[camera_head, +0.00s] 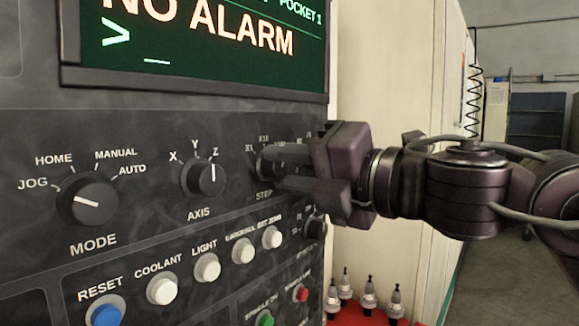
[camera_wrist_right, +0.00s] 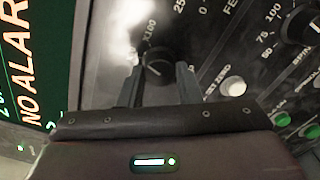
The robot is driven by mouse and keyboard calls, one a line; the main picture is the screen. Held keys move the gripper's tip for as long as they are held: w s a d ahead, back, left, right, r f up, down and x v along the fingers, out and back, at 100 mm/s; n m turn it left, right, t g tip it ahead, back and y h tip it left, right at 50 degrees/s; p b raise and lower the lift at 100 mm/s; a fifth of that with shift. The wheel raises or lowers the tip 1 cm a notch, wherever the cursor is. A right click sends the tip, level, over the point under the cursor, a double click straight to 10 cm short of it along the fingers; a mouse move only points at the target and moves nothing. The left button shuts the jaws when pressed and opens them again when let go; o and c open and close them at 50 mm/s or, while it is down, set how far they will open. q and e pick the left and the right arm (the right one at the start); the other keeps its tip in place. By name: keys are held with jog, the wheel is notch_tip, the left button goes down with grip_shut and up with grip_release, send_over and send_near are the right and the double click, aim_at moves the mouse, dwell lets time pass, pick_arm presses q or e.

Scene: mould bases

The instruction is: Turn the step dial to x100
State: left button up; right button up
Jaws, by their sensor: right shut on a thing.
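The black step dial (camera_head: 265,166) sits on the dark control panel, right of the axis dial, with the word STEP below it. My right gripper (camera_head: 272,168) reaches in from the right and is shut on this dial, hiding much of it and some of its scale marks. In the right wrist view the step dial (camera_wrist_right: 156,66) lies between the two fingers (camera_wrist_right: 158,82), with a short white pointer line on its face. An x100 label (camera_wrist_right: 148,36) shows beside it; I cannot tell exactly which mark the pointer meets. My left gripper is not in view.
The mode dial (camera_head: 87,202) and axis dial (camera_head: 204,178) stand to the left. Several push buttons (camera_head: 207,267) run below. Another dial (camera_head: 314,229) sits close under my right gripper. Tool holders (camera_head: 368,298) stand at lower right.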

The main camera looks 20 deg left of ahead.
jog(key=m+p, duration=0.1)
jog(key=m, duration=0.4)
jog(key=shift+r, duration=0.1)
jog(key=shift+m, duration=0.3)
dwell(0.4)
jog(key=o, duration=1)
jog(key=shift+d, duration=0.1)
jog(key=shift+s+d, duration=0.1)
jog(key=shift+d, duration=0.15)
jog(key=b+v, duration=0.2)
jog(key=v, duration=0.5)
jog(key=shift+d+b, duration=0.1)
jog(key=shift+b, duration=0.25)
